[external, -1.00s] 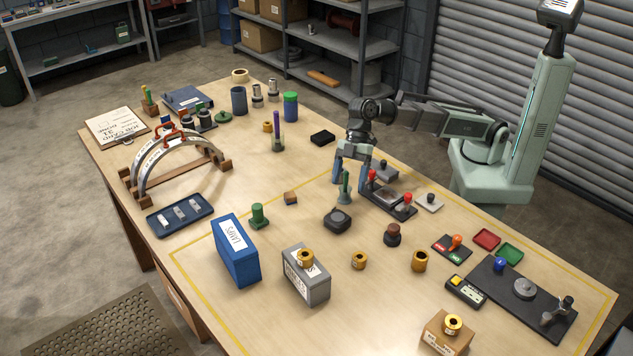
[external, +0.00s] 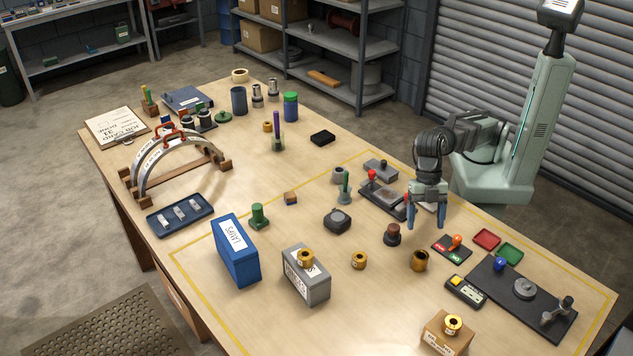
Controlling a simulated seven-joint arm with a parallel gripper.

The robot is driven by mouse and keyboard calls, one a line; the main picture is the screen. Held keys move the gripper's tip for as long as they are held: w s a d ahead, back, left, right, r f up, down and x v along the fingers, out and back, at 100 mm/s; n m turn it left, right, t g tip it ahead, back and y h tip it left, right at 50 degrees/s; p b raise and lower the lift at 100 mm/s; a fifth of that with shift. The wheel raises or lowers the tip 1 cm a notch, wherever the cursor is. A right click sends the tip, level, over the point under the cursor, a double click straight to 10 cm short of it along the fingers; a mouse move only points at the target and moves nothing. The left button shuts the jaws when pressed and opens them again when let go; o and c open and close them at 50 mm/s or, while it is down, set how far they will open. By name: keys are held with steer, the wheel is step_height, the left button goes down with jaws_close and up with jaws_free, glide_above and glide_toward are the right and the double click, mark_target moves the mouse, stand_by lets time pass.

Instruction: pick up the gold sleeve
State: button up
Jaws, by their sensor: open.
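Several gold, ring-like or cylindrical pieces are in view, and I cannot tell which is the gold sleeve meant. The tallest, a gold cylinder (external: 419,261), stands upright on the table right of centre. A shorter gold ring (external: 359,260) stands on the table to its left. Another gold ring (external: 305,257) sits on the grey box, and another (external: 452,324) on the cardboard box at the front. A small gold piece (external: 267,126) is far back. My gripper (external: 426,227) is open and empty, fingers down, above and just behind the tall gold cylinder, not touching it.
A dark red-brown knob (external: 392,235) stands left of my gripper. A switch plate with an orange knob (external: 454,244) lies to the right. A dark fixture (external: 382,198) is behind. The blue box (external: 235,250) and grey box (external: 306,277) stand tall at front left.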

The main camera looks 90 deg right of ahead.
mark_target(420, 269)
steer(key=shift+x, duration=5.85)
steer(key=shift+w+d, duration=0.15)
steer(key=shift+w, duration=0.05)
steer(key=c, duration=1.2)
steer(key=shift+c, duration=0.2)
